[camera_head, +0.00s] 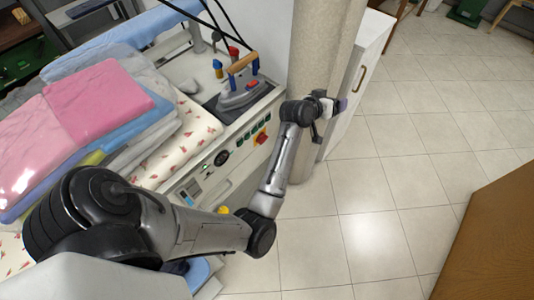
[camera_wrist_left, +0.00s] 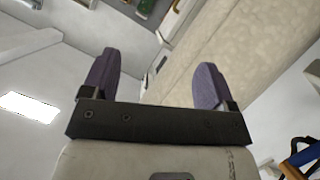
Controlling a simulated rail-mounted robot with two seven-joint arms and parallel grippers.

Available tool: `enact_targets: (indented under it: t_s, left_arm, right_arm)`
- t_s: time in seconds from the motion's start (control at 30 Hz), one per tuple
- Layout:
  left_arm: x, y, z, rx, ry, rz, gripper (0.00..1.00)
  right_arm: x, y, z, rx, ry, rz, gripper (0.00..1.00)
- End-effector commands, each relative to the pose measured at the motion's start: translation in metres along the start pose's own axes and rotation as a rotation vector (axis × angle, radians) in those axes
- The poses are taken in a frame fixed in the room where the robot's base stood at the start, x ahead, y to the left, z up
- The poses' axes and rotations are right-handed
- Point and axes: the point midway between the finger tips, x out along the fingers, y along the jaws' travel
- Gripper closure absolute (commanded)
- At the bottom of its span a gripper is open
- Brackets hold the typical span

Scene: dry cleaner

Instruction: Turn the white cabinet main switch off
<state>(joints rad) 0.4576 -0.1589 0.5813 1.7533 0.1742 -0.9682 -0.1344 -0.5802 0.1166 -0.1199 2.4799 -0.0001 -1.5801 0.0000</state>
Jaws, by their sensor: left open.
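A white ironing-station cabinet has a front control panel (camera_head: 222,158) with a row of green buttons and a red-and-yellow switch (camera_head: 262,137) at its right end. I cannot tell the switch's position at this size. My left gripper (camera_head: 338,106) is to the right of the switch, in front of the beige column and apart from the panel. In the left wrist view its two purple fingers (camera_wrist_left: 155,80) are spread with nothing between them. My right gripper is in no view.
A beige column (camera_head: 322,60) stands right of the ironing station, beside a white cupboard (camera_head: 362,65) with a handle. An iron (camera_head: 240,92) and folded laundry (camera_head: 98,102) lie on top. Tiled floor (camera_head: 375,190) is open at the right, up to a brown wooden surface (camera_head: 495,245).

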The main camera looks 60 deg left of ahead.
Motion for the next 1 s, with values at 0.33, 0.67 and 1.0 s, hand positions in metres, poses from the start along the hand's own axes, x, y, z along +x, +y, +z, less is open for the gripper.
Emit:
enact_targets:
  t_s: [0.33,0.67,1.0]
  left_arm:
    - [0.116,-0.082,0.087,-0.287,0.386,-0.168,0.20]
    - [0.122,-0.131,0.178,-0.335,0.611,-0.622,0.20]
    - [0.053,-0.151,0.251,-0.151,0.658,-1.259,0.20]
  right_arm:
    - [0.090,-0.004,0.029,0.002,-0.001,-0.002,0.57]
    - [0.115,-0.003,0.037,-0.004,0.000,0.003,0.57]
    - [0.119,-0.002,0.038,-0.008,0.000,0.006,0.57]
